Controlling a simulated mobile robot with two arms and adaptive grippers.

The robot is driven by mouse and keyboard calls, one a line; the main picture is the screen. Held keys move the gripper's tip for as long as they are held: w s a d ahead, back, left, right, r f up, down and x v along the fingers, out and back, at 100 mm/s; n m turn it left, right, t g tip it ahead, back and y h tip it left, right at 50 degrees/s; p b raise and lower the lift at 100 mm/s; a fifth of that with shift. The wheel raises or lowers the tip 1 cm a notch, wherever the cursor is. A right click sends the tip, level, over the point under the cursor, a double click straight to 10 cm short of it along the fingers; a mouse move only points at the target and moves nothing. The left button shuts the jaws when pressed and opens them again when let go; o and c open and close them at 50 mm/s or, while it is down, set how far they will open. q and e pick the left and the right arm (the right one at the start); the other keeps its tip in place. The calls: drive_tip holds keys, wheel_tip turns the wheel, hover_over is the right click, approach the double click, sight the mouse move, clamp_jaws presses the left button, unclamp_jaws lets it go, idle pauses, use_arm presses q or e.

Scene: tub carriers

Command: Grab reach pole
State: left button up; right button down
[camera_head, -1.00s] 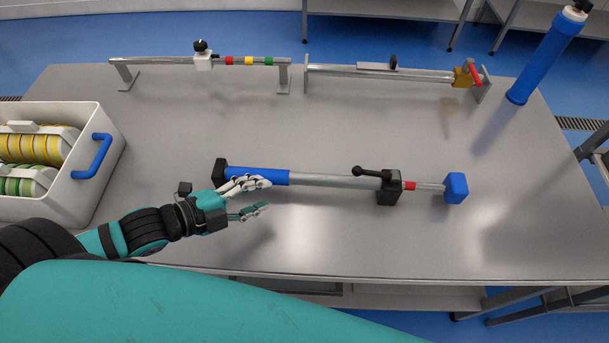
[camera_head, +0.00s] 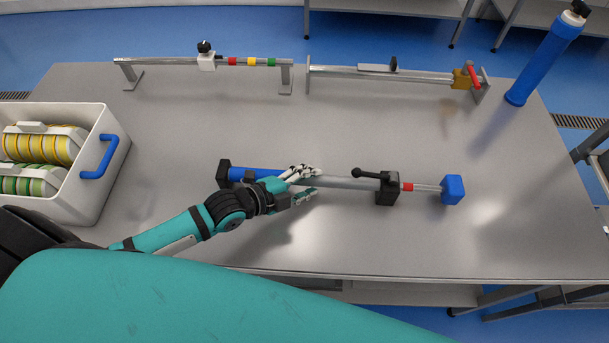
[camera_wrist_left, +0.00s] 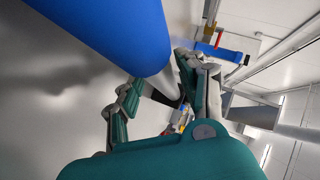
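The reach pole lies left to right across the middle of the table. It has a blue grip (camera_head: 256,174), a grey tube (camera_head: 345,183), a black clamp with a lever (camera_head: 388,186), a red band and a blue end block (camera_head: 452,189). My left gripper (camera_head: 304,184) is at the tube, just right of the blue grip. Its fingers are spread, one set at the far side and one at the near side. In the left wrist view the blue grip (camera_wrist_left: 115,30) is close, and the pole runs toward the gap between the open fingers (camera_wrist_left: 160,100). Contact is unclear. My right gripper is not in view.
A white tub (camera_head: 90,188) with yellow and green discs stands at the left. Two metal bar fixtures (camera_head: 240,63) (camera_head: 380,75) stand along the back edge. A blue cylinder (camera_head: 545,62) stands at the back right. The table (camera_head: 430,240) is clear in front of the pole.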

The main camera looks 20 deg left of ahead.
use_arm(q)
drive_tip(key=shift+x, duration=0.95)
drive_tip(key=shift+a, duration=0.1)
drive_tip(key=shift+c, duration=0.4)
clamp_jaws()
drive_tip(key=shift+r, duration=0.15)
